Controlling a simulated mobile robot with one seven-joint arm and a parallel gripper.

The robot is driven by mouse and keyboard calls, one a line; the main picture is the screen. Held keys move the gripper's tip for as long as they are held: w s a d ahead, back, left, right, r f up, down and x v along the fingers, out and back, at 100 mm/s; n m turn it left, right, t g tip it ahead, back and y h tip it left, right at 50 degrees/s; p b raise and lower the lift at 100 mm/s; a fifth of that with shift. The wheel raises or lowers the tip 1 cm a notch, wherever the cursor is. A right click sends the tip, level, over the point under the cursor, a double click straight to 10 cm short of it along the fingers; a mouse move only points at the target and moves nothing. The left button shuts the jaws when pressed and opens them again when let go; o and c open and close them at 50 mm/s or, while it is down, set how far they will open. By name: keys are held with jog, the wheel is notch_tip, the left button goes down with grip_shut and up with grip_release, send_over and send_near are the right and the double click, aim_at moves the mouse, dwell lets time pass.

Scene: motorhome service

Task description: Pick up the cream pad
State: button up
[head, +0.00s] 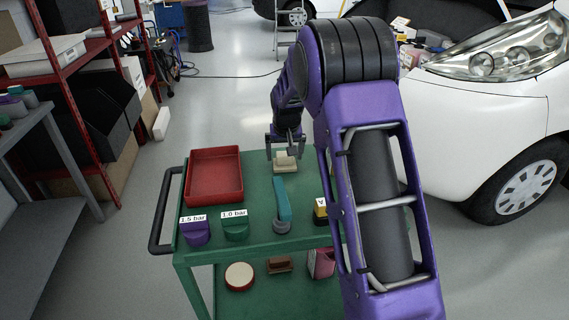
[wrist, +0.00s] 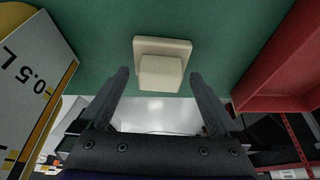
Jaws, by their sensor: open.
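The cream pad (head: 286,162) lies on the green top of the cart (head: 258,240), near its far edge. It has a wide flat base with a smaller raised block on it. In the wrist view the cream pad (wrist: 162,62) is just beyond the fingertips, centred between them. My gripper (head: 286,146) is over the pad in the head view, and its two dark fingers (wrist: 158,78) are apart with nothing gripped. Whether a finger touches the pad cannot be told.
A red tray (head: 215,198) stands left of the pad. A purple item (head: 195,235) and a green item (head: 236,230) with pressure labels, and a teal-handled tool (head: 282,205), are nearer. A yellow-labelled container (wrist: 30,85) stands close on the left in the wrist view.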

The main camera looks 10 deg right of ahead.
aim_at(285, 153)
jog(key=shift+w+f, duration=0.1)
jog(key=shift+f, duration=0.2)
jog(key=c, duration=1.5)
jog(key=shift+o, duration=0.2)
notch_tip(285, 153, up, 10)
jog(key=shift+r+p, duration=0.1)
jog(key=shift+p, duration=0.6)
